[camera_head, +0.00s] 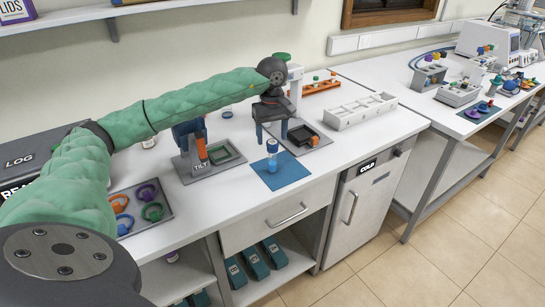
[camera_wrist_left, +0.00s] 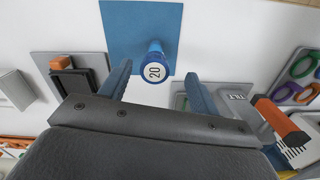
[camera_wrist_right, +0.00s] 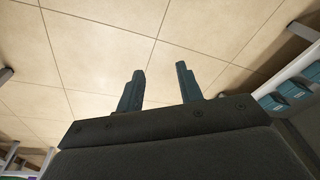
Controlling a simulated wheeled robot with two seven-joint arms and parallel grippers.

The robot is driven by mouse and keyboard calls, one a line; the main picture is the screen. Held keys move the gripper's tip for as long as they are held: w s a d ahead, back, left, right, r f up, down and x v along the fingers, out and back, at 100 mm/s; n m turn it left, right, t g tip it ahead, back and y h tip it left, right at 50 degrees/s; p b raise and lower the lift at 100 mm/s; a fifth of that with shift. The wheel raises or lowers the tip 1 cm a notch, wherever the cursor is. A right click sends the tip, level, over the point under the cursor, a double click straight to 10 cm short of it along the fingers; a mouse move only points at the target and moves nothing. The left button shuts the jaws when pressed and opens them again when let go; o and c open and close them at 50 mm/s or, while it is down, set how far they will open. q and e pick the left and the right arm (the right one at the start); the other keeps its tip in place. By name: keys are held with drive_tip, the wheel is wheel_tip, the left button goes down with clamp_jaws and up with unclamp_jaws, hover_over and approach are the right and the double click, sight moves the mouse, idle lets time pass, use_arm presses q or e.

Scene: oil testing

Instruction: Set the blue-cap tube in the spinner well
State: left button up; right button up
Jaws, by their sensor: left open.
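The blue-cap tube (camera_head: 272,147) stands upright on a blue mat (camera_head: 290,178) near the front edge of the white bench. In the left wrist view its blue cap (camera_wrist_left: 154,71) shows end-on, marked "20". My left gripper (camera_head: 272,133) is open and empty, just above and behind the tube. In the left wrist view the cap lies between the two spread fingers (camera_wrist_left: 155,80) and ahead of them. My right gripper (camera_wrist_right: 160,75) is open and empty over the tiled floor. I cannot tell which device holds the spinner well.
A "TILT" station (camera_head: 208,166) stands left of the mat, and a grey plate with a dark square tray (camera_head: 304,133) behind it. A white divided rack (camera_head: 360,113) is to the right. Coloured rings lie on a tray (camera_head: 161,190) at left. A second bench (camera_head: 400,72) carries instruments.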

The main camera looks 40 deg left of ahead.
sight(273, 142)
use_arm(q)
drive_tip(key=shift+w+a+r, duration=0.3)
drive_tip(key=shift+a+r, duration=0.05)
drive_tip(key=shift+r, duration=0.1)
use_arm(e)
wheel_tip(273, 142, up, 6)
drive_tip(key=w+f, duration=0.1)
drive_tip(key=w, duration=0.1)
use_arm(q)
drive_tip(key=shift+f, duration=0.1)
wheel_tip(273, 142, down, 2)
drive_tip(key=shift+f+p, duration=0.15)
drive_tip(key=shift+p, duration=0.4)
drive_tip(key=shift+f, duration=0.25)
drive_tip(key=f+p, duration=0.3)
drive_tip(key=f, duration=0.1)
drive_tip(key=shift+d, duration=0.25)
drive_tip(key=shift+f, duration=0.45)
use_arm(e)
drive_tip(key=s+d+f, duration=0.2)
drive_tip(key=s+f, duration=0.2)
drive_tip(key=f, duration=0.8)
drive_tip(key=shift+d+f, duration=0.2)
drive_tip(key=shift+f, duration=0.05)
use_arm(q)
drive_tip(key=shift+c, duration=0.2)
drive_tip(key=c, duration=1.1)
drive_tip(key=shift+r, duration=0.1)
